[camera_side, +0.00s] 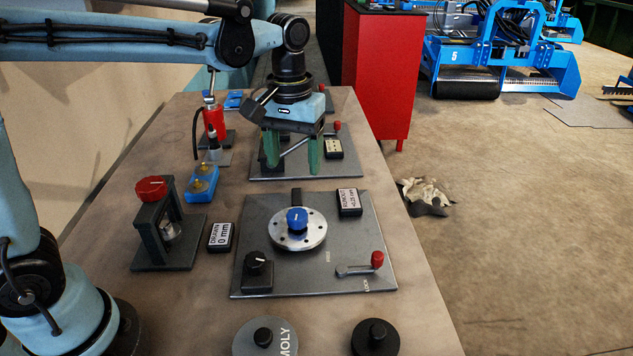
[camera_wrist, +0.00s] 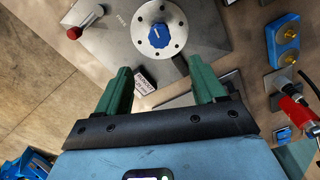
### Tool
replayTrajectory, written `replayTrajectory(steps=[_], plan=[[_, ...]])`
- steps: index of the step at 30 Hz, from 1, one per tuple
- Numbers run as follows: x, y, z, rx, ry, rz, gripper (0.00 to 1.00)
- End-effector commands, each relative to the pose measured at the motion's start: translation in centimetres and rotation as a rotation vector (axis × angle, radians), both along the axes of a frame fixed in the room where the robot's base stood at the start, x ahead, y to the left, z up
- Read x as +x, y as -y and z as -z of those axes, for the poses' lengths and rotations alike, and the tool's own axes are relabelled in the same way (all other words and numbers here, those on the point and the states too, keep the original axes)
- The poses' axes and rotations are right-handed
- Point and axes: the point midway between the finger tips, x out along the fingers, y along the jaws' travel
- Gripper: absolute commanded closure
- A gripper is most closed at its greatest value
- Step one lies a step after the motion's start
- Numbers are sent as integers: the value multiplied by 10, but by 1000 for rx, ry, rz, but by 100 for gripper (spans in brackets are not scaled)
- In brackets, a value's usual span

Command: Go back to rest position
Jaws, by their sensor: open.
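My gripper (camera_side: 293,157) has two green fingers spread apart with nothing between them. In the side view it hangs over the far grey plate (camera_side: 262,171), at the back half of the table. In the wrist view my gripper (camera_wrist: 165,92) points toward the plate with the round silver disc and blue knob (camera_wrist: 158,38). That disc (camera_side: 312,238) also shows in the side view, nearer the camera than my gripper, and the fingers do not touch it. The rest position itself is not marked in the frames.
A plate with a red-tipped lever (camera_side: 377,259) lies mid-table. A stand with a red knob (camera_side: 151,188) and a blue block (camera_side: 202,184) are on the left. Black-knobbed discs (camera_side: 376,338) sit in front. A red cabinet (camera_side: 385,75) stands behind the table.

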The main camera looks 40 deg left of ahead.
Motion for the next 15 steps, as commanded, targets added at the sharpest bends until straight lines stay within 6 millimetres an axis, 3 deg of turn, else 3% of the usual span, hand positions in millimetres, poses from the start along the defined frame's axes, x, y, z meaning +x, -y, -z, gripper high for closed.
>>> replayTrajectory(steps=[8, 15], plan=[[-33, -17, -5, -4, 173, 102, 31], [-68, -34, 4, 30, 379, 224, 31]])
